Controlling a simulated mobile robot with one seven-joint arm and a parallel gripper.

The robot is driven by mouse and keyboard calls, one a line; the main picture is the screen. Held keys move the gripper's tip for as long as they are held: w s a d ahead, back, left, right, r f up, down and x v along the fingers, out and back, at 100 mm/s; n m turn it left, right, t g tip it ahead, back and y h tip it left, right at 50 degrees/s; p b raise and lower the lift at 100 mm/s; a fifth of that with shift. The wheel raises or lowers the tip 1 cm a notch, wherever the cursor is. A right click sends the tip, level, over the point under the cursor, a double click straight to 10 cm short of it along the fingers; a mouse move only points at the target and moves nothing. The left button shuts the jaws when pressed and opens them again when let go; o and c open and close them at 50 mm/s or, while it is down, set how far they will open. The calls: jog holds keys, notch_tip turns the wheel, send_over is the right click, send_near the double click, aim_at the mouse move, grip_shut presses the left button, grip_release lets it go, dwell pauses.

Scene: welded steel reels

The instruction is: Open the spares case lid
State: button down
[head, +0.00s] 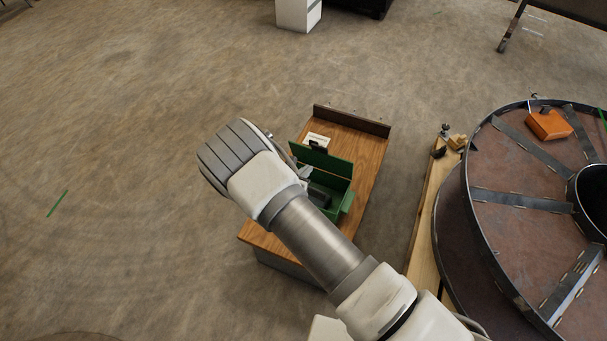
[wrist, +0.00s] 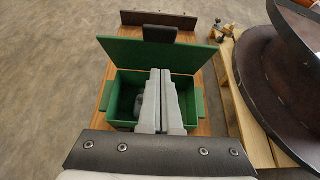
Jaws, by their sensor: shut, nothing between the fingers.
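The green spares case (head: 343,201) stands on a wooden bench top, partly hidden behind my arm in the head view. Its lid (head: 321,160) stands raised along the far side, and the inside of the case shows. In the wrist view the lid (wrist: 160,54) is up, with a dark latch or handle (wrist: 160,34) at its top middle. The case body (wrist: 199,104) is open below it, with a dark object (wrist: 138,104) inside. My gripper (wrist: 161,72) is shut and empty, its fingers over the case opening and in front of the lid. Whether they touch the lid I cannot tell.
The wooden bench (head: 367,150) has a dark raised board (head: 352,121) at its far end and a small white label or card (head: 317,139). A large steel reel (head: 490,165) stands at the right beside a timber plank (head: 429,200). The floor at left is clear.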

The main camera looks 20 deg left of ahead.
aim_at(320, 151)
jog(key=shift+w+d+f+b, duration=0.15)
jog(key=shift+w+d+b, duration=0.1)
jog(key=shift+w, duration=1)
jog(key=shift+w+d+f+b, duration=0.15)
jog(key=shift+w+b, duration=0.1)
jog(key=shift+w, duration=1)
jog(key=shift+w+d+f+b, duration=0.15)
jog(key=shift+w+d+b, duration=0.1)
jog(key=shift+w, duration=1)
jog(key=shift+w+r, duration=0.1)
jog(key=shift+w, duration=0.1)
jog(key=w+d+r+g+b, duration=0.1)
jog(key=w, duration=0.6)
jog(key=shift+w+r+g+b, duration=0.25)
jog(key=shift+r+g+b, duration=0.05)
jog(key=shift+r+b, duration=0.05)
jog(key=shift+s, duration=0.15)
